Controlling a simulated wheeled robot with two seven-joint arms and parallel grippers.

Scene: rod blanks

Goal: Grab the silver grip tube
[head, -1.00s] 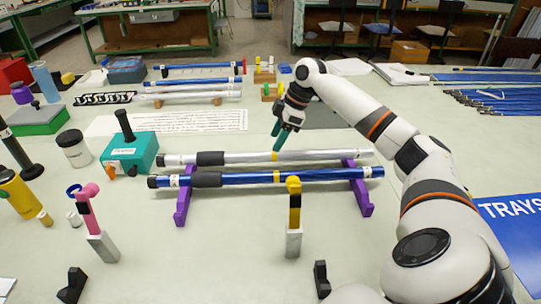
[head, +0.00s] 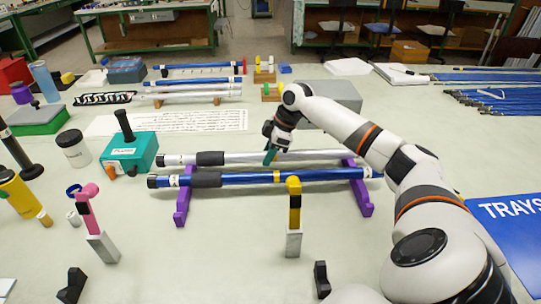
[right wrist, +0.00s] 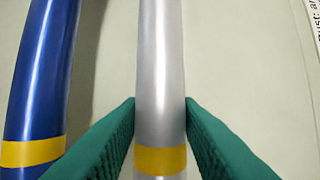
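The silver grip tube (head: 320,156) lies across two purple stands, behind a blue tube (head: 330,175). It has a black grip near its left end and a yellow band. My right gripper (head: 270,156) points down at the silver tube, right of the black grip. In the right wrist view its green fingers (right wrist: 160,115) stand on either side of the silver tube (right wrist: 160,60), close to its yellow band. Only slim gaps show between fingers and tube; contact is not clear. The blue tube (right wrist: 38,70) is outside the left finger. My left gripper is not in view.
The purple stands (head: 182,205) hold both tubes above the table. A yellow-and-black upright piece (head: 294,215) and a pink-and-black one (head: 95,220) stand in front. A teal box (head: 130,153) is left of the tubes. A blue sign (head: 510,220) lies at right.

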